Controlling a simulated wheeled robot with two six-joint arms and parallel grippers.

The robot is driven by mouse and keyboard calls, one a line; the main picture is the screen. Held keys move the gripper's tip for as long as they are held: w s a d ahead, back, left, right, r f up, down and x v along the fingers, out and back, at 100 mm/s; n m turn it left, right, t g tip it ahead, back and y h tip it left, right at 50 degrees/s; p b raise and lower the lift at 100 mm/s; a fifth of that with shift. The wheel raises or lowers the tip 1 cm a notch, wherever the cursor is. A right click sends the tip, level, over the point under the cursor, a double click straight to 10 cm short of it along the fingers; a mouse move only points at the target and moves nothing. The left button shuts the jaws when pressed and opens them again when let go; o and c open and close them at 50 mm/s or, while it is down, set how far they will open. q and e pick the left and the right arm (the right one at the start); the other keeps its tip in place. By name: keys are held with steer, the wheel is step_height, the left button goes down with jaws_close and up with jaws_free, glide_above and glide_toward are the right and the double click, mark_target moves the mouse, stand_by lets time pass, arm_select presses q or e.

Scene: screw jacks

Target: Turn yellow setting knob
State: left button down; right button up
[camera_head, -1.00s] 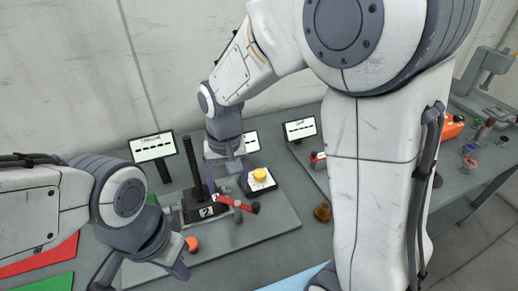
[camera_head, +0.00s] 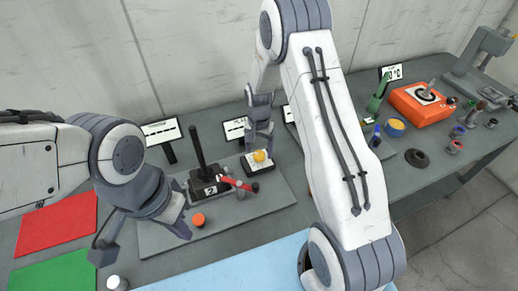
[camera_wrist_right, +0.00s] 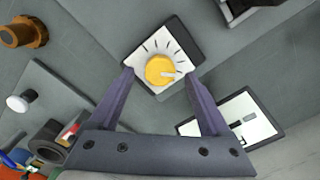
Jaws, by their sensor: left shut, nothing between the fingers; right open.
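The yellow knob (camera_head: 260,156) sits on a small plate (camera_head: 250,166) with a white face at the back edge of the grey board, right of the screw jack. In the right wrist view the yellow knob (camera_wrist_right: 160,70) has black ticks around it, and its pale pointer is toward the right. My right gripper (camera_head: 259,146) is open above the knob. In the right wrist view my right gripper's fingertips (camera_wrist_right: 159,76) are on either side of the knob, with visible gaps. My left gripper (camera_head: 184,230) is shut and empty near the board's front, by the orange knob.
The screw jack (camera_head: 204,182) with a black post and red lever (camera_head: 237,184) stands left of the knob. An orange knob (camera_head: 198,220) is in front. Display signs (camera_head: 161,131) stand behind. Red (camera_head: 58,225) and green (camera_head: 57,272) mats lie left.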

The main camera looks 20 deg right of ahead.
steer(key=shift+f, duration=0.75)
jaws_close()
steer(key=shift+n, duration=0.3)
steer(key=n+b, duration=0.1)
steer(key=n, duration=0.2)
steer(key=shift+n+b, duration=0.7)
steer(key=shift+n, duration=1.9)
